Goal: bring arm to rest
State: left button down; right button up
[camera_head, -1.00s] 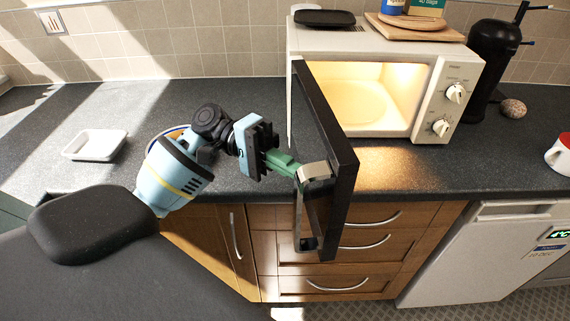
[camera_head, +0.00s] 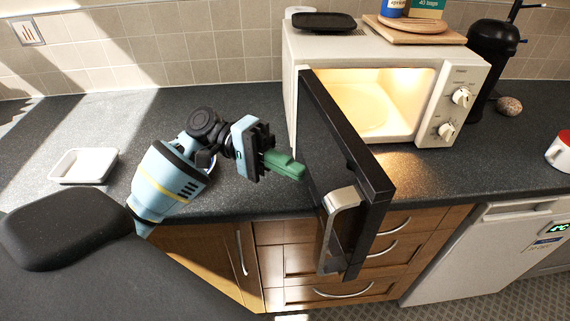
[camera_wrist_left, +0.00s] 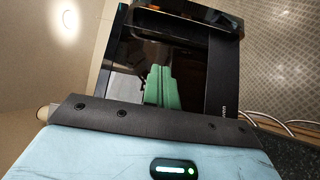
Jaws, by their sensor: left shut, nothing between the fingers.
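My left gripper (camera_head: 288,166) has green fingers that are shut and empty. In the left wrist view the shut green fingers (camera_wrist_left: 160,88) point at the dark door panel (camera_wrist_left: 185,50). The white microwave (camera_head: 385,50) stands on the counter with its lit interior showing. My right gripper is not in view.
A white dish (camera_head: 84,166) sits on the counter at the left. A plate behind my left arm is mostly hidden. A black tray (camera_head: 324,21) and a wooden board (camera_head: 415,30) lie on the microwave. A black dispenser (camera_head: 490,60) and a red-and-white mug (camera_head: 560,150) are at the right.

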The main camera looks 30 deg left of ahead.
pick_arm(q)
jog(key=shift+a, duration=0.1)
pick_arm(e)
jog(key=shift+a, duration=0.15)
